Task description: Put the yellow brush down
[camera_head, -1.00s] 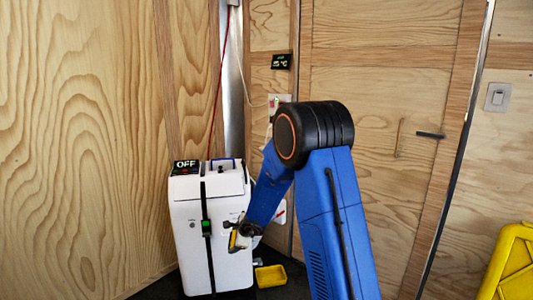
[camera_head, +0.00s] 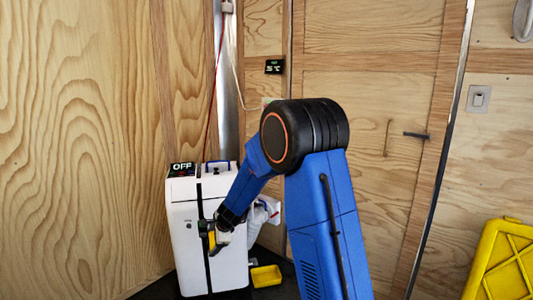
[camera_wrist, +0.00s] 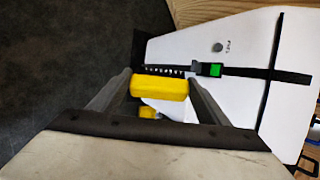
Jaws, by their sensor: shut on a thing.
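My gripper (camera_head: 217,238) is in front of the white machine, at the lower end of my blue arm. In the wrist view its two grey fingers (camera_wrist: 159,95) are shut on the yellow brush (camera_wrist: 160,88), a yellow block with dark bristles along its far side. In the head view the brush (camera_head: 211,241) is small and partly hidden by the gripper. The brush is held up in front of the white machine (camera_head: 183,260); I cannot tell whether it touches it. A second yellow part shows below the brush in the wrist view.
A small yellow tray (camera_head: 266,276) lies on the dark floor right of the machine. An "OFF" display (camera_head: 182,169) sits on top. A yellow crate (camera_head: 503,262) stands at the right, before the wooden walls.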

